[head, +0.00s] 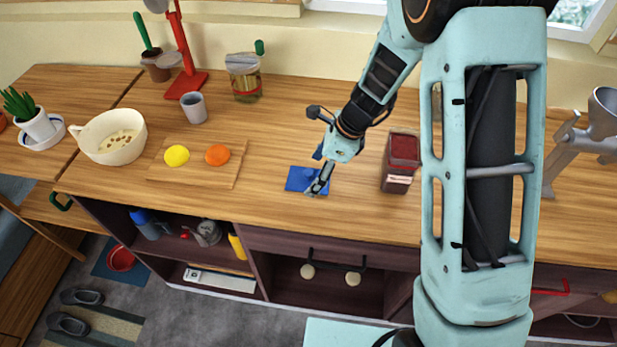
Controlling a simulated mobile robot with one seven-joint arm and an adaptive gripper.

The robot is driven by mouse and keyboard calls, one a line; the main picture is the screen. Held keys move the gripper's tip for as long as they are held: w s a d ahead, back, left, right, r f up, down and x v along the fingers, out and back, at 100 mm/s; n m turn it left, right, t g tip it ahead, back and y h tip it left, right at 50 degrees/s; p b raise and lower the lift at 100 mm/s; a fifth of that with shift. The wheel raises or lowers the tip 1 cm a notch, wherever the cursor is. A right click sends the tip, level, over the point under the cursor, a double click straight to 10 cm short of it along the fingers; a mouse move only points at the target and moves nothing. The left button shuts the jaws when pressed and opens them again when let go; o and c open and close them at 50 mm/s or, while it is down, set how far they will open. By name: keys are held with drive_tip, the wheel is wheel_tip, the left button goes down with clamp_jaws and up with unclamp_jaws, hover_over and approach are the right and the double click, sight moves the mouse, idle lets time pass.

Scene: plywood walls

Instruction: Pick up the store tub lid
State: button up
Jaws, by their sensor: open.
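A flat blue square piece (298,178), which looks like the tub lid, lies on the wooden counter near its front edge. My gripper (317,186) is open, low over the right side of this blue piece, and its fingers cover part of it. I cannot tell whether the fingers touch it. A clear tub (398,178) with a dark red top or contents stands upright on the counter, to the right of my gripper and apart from it.
A wooden board (195,178) with a yellow and an orange round piece lies to the left. Behind are a grey cup (194,107), a jar (244,78) and a red lamp (186,84). A cream pot (112,137) stands further left. A grey grinder (580,140) stands at right.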

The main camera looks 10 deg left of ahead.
drive_tip(key=shift+a+f, duration=0.2)
drive_tip(key=shift+f, duration=0.25)
drive_tip(key=c, duration=1)
drive_tip(key=shift+r, duration=0.1)
